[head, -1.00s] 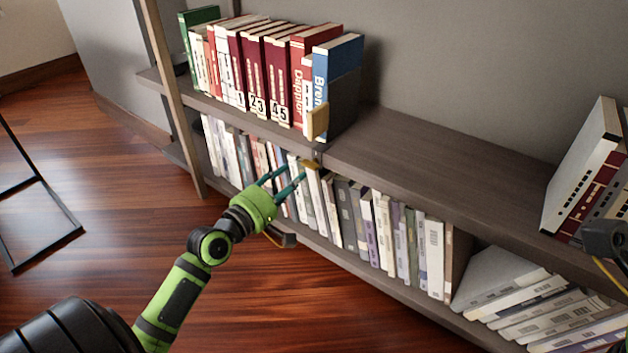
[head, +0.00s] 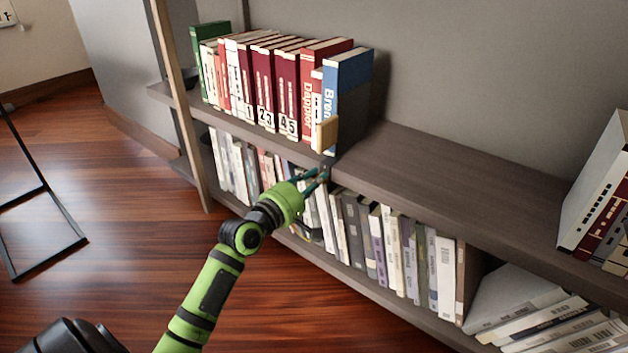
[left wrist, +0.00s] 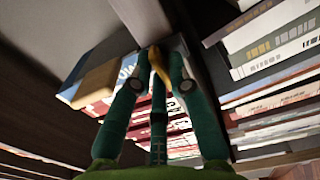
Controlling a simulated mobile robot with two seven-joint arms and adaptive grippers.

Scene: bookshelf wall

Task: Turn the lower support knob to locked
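The lower support knob is a small yellow piece (left wrist: 159,66) at the front edge of the shelf board, between my left gripper's teal fingers in the left wrist view. My left gripper (head: 319,174) reaches the shelf edge just below the blue book (head: 348,88). Its fingers (left wrist: 162,60) are drawn in close on both sides of the knob and look shut on it. In the head view the fingers mostly hide the knob. A wooden block (head: 326,133) rests against the book row above; it also shows in the left wrist view (left wrist: 97,88). My right gripper is out of view.
Red and white books (head: 265,85) stand on the upper shelf (head: 430,175). Books also fill the shelf below (head: 400,250), close to my left gripper. A black frame (head: 45,185) stands at left.

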